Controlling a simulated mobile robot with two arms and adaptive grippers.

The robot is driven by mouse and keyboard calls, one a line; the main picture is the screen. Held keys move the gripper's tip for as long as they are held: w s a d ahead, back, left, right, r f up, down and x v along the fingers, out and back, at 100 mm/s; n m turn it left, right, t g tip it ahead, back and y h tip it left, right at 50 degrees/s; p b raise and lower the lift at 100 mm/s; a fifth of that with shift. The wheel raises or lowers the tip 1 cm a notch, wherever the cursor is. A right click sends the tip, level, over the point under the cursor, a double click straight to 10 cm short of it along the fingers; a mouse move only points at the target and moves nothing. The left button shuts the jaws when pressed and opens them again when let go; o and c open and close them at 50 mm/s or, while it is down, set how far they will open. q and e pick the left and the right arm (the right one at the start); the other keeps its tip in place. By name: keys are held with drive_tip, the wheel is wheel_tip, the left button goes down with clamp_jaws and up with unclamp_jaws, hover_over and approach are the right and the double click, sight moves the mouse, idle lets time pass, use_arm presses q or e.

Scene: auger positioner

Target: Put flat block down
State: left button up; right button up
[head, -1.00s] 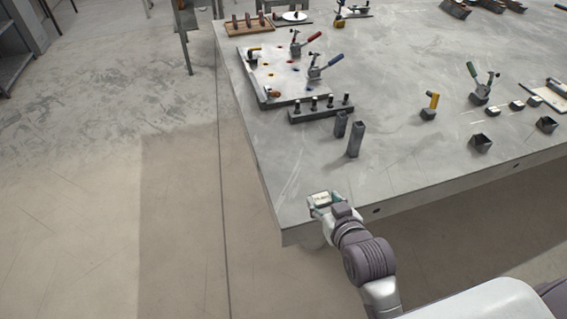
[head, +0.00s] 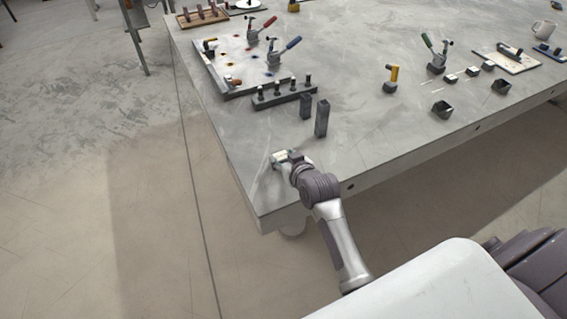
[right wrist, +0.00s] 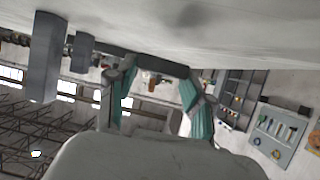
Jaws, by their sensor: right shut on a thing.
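My right gripper (head: 281,157) is low over the near left corner area of the grey table (head: 350,130). It is shut on the flat block, which is mostly hidden between the fingers in the head view. In the right wrist view the teal-padded fingers of my right gripper (right wrist: 158,92) reach toward the table surface, which fills the top of that picture. I cannot tell the block's outline there, or whether it touches the table. My left gripper is not in view.
Two dark upright blocks, one tall (head: 321,118) and one shorter (head: 306,106), stand just beyond my gripper. Behind them are a peg rack (head: 284,95) and a plate with toggle clamps (head: 222,68). Open-topped dark boxes (head: 441,109) stand to the right. The table's left edge is close.

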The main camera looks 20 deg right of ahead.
drive_tip(key=shift+f, duration=1.2)
drive_tip(key=o, duration=1.3)
drive_tip(key=shift+f, duration=0.15)
drive_tip(key=shift+o, duration=0.2)
